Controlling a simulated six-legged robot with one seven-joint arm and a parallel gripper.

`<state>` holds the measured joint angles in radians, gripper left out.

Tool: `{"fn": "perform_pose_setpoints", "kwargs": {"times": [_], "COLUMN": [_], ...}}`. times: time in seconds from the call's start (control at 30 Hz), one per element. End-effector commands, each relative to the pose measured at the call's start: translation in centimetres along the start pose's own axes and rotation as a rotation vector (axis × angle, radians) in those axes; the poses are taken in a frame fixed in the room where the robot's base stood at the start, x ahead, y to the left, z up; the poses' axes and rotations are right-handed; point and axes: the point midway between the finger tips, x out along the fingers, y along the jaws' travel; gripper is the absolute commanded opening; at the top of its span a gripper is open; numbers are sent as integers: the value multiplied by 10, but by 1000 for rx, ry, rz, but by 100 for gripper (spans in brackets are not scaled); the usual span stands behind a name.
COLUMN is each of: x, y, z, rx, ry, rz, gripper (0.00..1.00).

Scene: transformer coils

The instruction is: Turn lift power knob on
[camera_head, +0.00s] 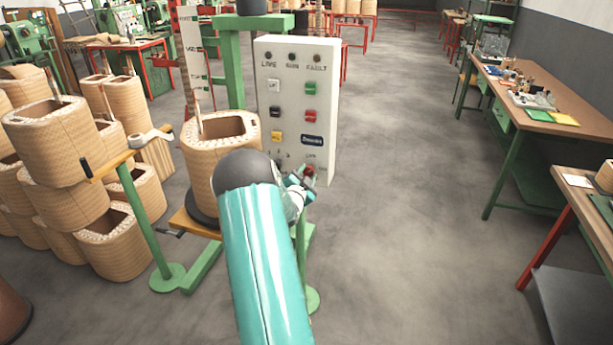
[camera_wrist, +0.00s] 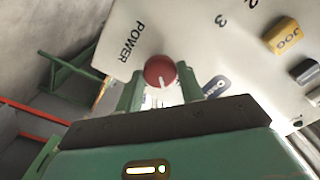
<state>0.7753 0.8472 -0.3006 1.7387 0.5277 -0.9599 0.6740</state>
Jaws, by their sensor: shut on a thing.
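The red round power knob (camera_wrist: 160,71) is on the white control panel, beside the printed word POWER. A pale pointer mark shows on its face, pointing down in the wrist view. My gripper (camera_wrist: 160,88) has one finger on each side of the knob and is shut on it. In the head view, the white control box (camera_head: 296,95) stands on a green stand. My gripper (camera_head: 300,184) is at its lower right front, with a bit of the red knob (camera_head: 310,169) showing. My arm hides part of the box's lower edge.
A yellow JOG button (camera_wrist: 283,35) and a dark button (camera_wrist: 305,71) lie right of the knob in the wrist view. A wound coil (camera_head: 215,135) stands left of the box, with stacked coils (camera_head: 55,140) farther left. The floor right of the box is clear.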

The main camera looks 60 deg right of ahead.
Motion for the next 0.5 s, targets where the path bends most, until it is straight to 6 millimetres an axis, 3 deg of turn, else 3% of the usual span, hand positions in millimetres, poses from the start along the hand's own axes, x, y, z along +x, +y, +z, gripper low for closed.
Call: {"fn": "perform_pose_setpoints", "kwargs": {"times": [0.5], "x": [0], "y": [0], "z": [1], "rx": [486], "ry": [-2], "rz": [2], "gripper": [15]}}
